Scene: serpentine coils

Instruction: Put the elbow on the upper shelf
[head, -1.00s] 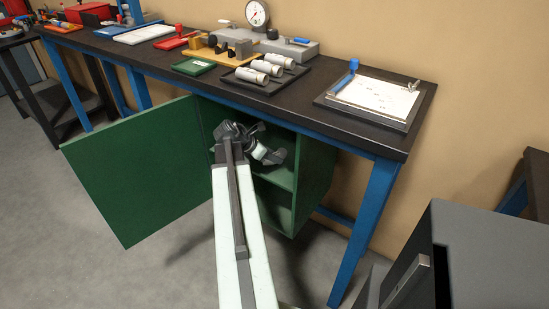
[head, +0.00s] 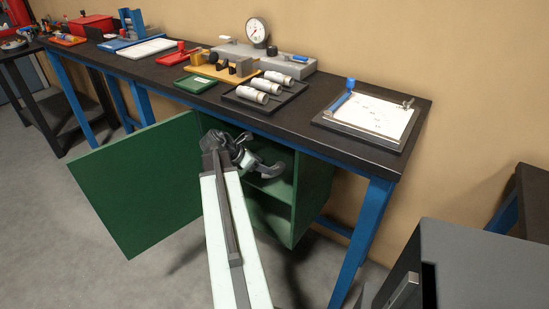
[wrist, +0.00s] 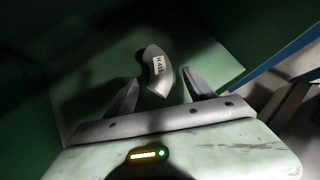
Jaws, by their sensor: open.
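The elbow (wrist: 154,64) is a grey curved pipe piece with a white label. In the wrist view it lies on a green surface, with its near end between the spread fingers of my gripper (wrist: 160,80). The fingers are open, with a gap visible on each side of the elbow. In the head view the elbow (head: 271,171) shows at the end of my arm, inside the open green cabinet (head: 314,190). It appears to rest on the upper shelf (head: 279,187), though my arm hides part of the contact.
The cabinet door (head: 135,190) stands open to the left. A blue bench leg (head: 362,240) and a grey cabinet (head: 480,265) stand to the right.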

